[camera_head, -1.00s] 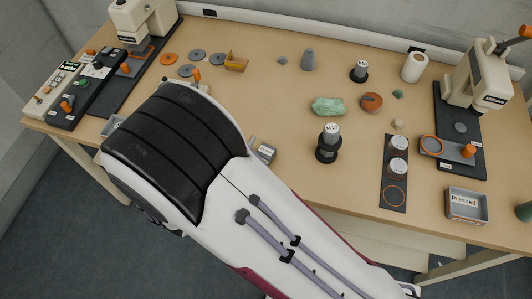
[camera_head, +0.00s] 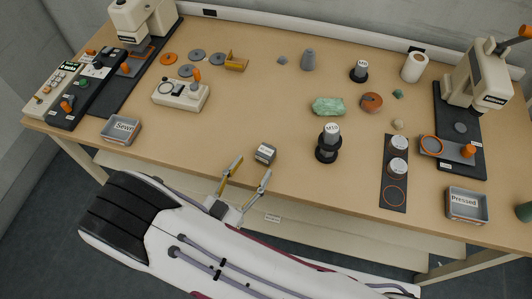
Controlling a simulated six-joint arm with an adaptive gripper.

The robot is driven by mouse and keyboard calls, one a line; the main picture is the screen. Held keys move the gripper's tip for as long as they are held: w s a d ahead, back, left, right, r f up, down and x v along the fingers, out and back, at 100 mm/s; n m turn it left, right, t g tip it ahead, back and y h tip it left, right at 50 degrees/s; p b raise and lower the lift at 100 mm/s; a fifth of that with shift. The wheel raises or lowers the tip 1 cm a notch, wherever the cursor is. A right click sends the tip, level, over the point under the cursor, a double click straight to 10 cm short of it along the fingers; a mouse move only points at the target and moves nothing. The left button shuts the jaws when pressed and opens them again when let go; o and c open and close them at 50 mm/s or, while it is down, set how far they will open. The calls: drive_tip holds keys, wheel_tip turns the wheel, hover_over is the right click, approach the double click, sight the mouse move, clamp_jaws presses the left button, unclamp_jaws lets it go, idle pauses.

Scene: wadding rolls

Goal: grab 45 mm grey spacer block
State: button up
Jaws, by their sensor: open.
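A small grey block (camera_head: 265,153) with a pale label on its face sits on the table near the front edge, left of the M10 cylinder. The label is too small to read. My gripper (camera_head: 251,169) is open, its two fingers spread and pointing toward the block. The block lies just beyond the fingertips, and nothing is between the fingers.
A black cylinder marked M10 (camera_head: 328,144) stands right of the block. A green lump (camera_head: 328,106) lies behind it. A tray marked Sewn (camera_head: 121,130) and a cream device (camera_head: 181,94) are at left. A black strip (camera_head: 394,172) lies at right. Table around the block is clear.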

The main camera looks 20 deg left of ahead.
sight(262, 158)
drive_tip(key=shift+x, duration=1.35)
drive_tip(key=shift+w, duration=0.1)
drive_tip(key=shift+d+x, duration=0.2)
drive_tip(key=shift+x, duration=1.1)
drive_tip(key=shift+f+x, duration=0.25)
drive_tip(key=shift+x, duration=0.85)
drive_tip(key=c, duration=1.2)
